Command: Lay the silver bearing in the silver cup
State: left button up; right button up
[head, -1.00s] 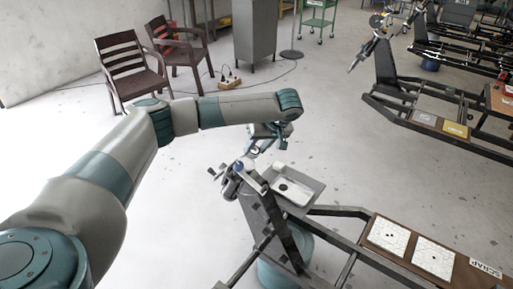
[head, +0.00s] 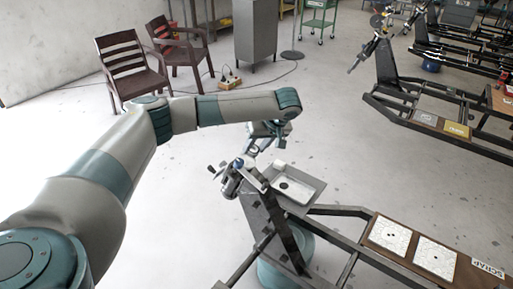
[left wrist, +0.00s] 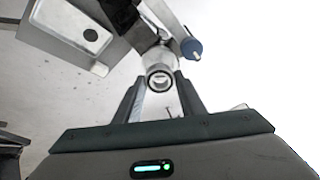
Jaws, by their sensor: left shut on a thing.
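My left gripper (left wrist: 159,84) is shut on a small silver ring, the silver bearing (left wrist: 159,76), between its fingertips in the left wrist view. A pale, shiny round part, which looks like the silver cup (left wrist: 157,58), shows right behind the ring. I cannot tell whether the two touch. In the head view my left gripper (head: 256,149) points down over the top of the dark stand (head: 268,212). The bearing and cup are too small to make out there. My right gripper is not in view.
A blue knob (left wrist: 191,48) sits close to the right of the cup. A grey tray (head: 314,190) with a dark round spot is fixed beside the stand. A brown board (head: 402,255) with two white plates lies at front right.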

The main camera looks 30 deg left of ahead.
aim_at(251, 165)
pick_arm(q)
jog(key=shift+b+x, duration=1.35)
jog(key=shift+x, duration=1.15)
jog(key=shift+s+d+f, duration=0.15)
jog(key=shift+s, duration=0.05)
jog(key=shift+f, duration=0.1)
jog(key=o, duration=1.1)
jog(key=shift+o, duration=0.5)
jog(key=shift+f, duration=0.1)
jog(key=shift+s, duration=0.1)
